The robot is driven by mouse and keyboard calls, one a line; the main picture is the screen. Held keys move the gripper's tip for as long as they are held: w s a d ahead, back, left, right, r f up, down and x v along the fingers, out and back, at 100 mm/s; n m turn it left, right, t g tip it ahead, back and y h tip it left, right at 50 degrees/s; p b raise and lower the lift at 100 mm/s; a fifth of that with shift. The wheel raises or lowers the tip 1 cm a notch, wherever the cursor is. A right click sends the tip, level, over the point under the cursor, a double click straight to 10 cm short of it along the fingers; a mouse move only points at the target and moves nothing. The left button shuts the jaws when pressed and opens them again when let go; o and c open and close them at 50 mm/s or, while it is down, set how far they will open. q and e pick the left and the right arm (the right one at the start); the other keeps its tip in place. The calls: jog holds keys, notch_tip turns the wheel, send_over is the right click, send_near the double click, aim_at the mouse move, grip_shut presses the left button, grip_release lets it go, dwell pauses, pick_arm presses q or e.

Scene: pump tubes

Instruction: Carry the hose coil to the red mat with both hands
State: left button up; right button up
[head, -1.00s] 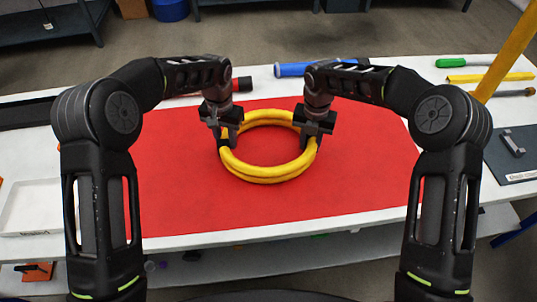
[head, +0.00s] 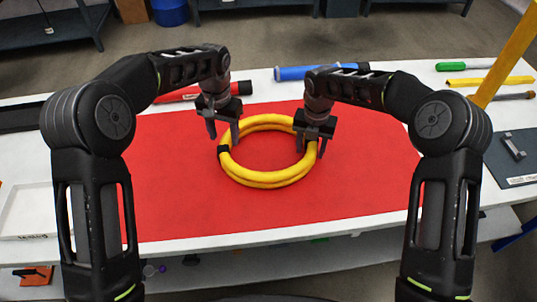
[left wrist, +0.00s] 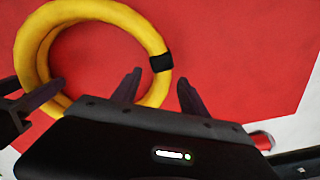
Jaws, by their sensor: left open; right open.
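The yellow hose coil (head: 262,180) lies flat on the red mat (head: 180,200), near its middle and toward the back. A black band (head: 224,149) wraps its left side; the coil and band also show in the left wrist view (left wrist: 148,30). My left gripper (head: 223,132) is open and stands above the coil's upper left edge, with nothing between its fingers that I can make out. My right gripper (head: 311,150) is open, its fingers at the coil's right side, apparently still around or beside the tube; I cannot tell which.
A blue cylinder (head: 300,72) and a red one (head: 180,94) lie behind the mat. A white tray (head: 28,210) is at the left; a grey plate with a handle (head: 515,150) is at the right. The mat's front is clear.

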pick_arm(q)
notch_tip(320, 180, up, 8)
jog(key=shift+f, duration=0.15)
dwell(0.3)
pick_arm(e)
notch_tip(320, 180, up, 12)
dwell(0.5)
dwell(0.5)
